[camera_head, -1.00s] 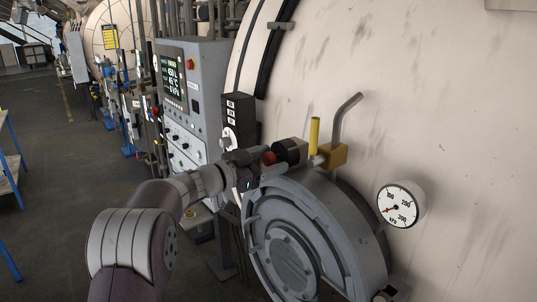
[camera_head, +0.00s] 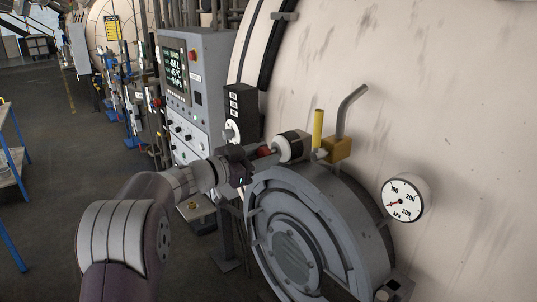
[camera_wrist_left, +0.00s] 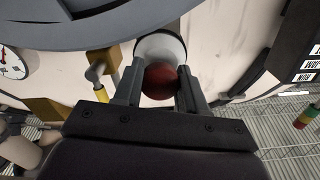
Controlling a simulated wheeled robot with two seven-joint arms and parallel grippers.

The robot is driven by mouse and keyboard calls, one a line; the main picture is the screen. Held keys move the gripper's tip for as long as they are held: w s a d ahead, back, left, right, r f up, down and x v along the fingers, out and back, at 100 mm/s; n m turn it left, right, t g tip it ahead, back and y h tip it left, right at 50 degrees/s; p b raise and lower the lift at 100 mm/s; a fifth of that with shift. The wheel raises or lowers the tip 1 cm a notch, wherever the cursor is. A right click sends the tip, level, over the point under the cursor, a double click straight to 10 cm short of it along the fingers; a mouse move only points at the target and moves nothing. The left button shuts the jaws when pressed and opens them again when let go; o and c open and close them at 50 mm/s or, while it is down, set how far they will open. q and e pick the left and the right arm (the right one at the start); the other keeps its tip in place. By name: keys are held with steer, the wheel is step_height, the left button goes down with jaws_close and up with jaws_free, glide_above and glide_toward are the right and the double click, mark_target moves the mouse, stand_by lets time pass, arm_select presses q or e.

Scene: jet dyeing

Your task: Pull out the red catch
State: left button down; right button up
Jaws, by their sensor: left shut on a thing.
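The red catch (camera_head: 264,152) is a round red knob at the end of a dark and white cylinder (camera_head: 293,145) above the round grey door (camera_head: 300,240). My left gripper (camera_head: 258,155) is shut on the red catch, with its fingers on either side of it. In the left wrist view the red knob (camera_wrist_left: 160,82) sits between the two fingertips, in front of the white-rimmed cylinder (camera_wrist_left: 160,47). My right gripper is not in view.
A yellow-handled valve (camera_head: 318,128) and bent pipe stand right of the cylinder. A pressure gauge (camera_head: 403,198) is at the right. A control panel (camera_head: 188,85) and small black switch box (camera_head: 239,108) stand behind my gripper.

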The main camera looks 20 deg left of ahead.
arm_select(q)
steer(key=shift+f, duration=0.2)
steer(key=c, duration=0.8)
jaws_free()
steer(key=shift+o, duration=0.9)
steer(key=shift+s+a, duration=0.1)
steer(key=shift+a, duration=0.05)
steer(key=shift+s+a+r, duration=0.1)
steer(key=shift+s+r, duration=0.05)
steer(key=b+v, duration=0.4)
steer(key=v, duration=0.8)
steer(key=shift+s+a+b, duration=0.2)
steer(key=shift+s+b, duration=0.05)
steer(key=shift+b, duration=0.15)
steer(key=shift+a, duration=0.1)
